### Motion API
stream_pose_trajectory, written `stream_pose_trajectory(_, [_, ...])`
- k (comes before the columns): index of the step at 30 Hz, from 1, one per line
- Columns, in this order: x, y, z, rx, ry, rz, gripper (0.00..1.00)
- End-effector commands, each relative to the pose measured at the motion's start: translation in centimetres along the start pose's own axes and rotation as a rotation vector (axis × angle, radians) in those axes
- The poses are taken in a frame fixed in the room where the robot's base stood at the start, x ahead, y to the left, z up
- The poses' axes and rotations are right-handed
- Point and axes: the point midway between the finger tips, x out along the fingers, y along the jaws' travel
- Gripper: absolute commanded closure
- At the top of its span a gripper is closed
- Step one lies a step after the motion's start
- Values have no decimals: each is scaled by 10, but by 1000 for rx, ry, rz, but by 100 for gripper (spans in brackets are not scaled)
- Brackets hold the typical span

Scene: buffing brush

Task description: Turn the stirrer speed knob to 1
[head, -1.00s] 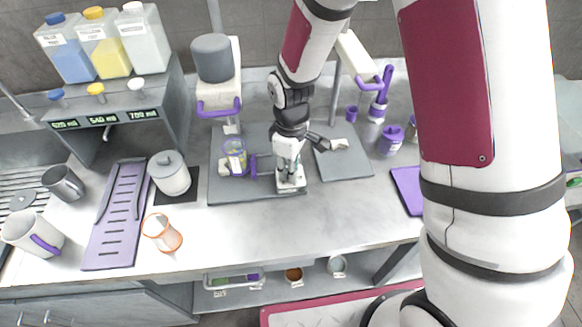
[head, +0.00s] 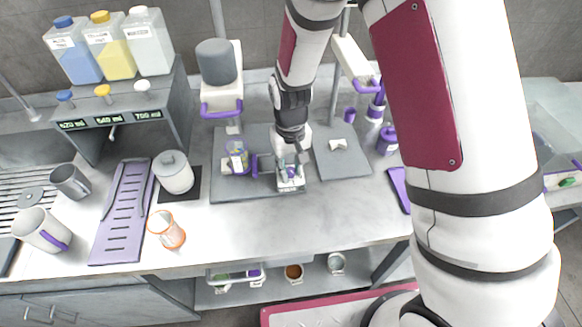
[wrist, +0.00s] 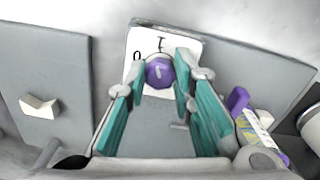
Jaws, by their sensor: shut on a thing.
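The purple stirrer speed knob (wrist: 159,73) sits on a white dial plate (wrist: 190,42). In the wrist view a "0" is printed left of the knob and an "I" beyond it. A pale mark shows on the knob's top, pointing roughly toward the "I"; its exact angle is hard to tell. My gripper (wrist: 161,68) has its teal-padded fingers on both sides of the knob, shut on it. In the head view my gripper (head: 291,168) is over the white dial unit (head: 291,184) at the front of a grey base, and the knob is mostly hidden by the fingers.
A clear jar with purple parts (head: 237,158) stands left of my gripper and also shows in the wrist view (wrist: 255,130). A second grey base (head: 342,160) carries a small white rocker-like piece (head: 338,144). A lidded pot (head: 174,172) stands further left.

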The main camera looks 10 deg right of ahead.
Motion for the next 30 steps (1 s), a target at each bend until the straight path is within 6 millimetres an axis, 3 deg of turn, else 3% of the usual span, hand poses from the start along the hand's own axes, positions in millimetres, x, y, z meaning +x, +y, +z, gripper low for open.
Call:
stream_pose_trajectory(12, [0,0,0,201,0,0,100])
stream_pose_trajectory(29, [0,0,0,234,0,0,100])
stream_pose_trajectory(30, [0,0,0,234,0,0,75])
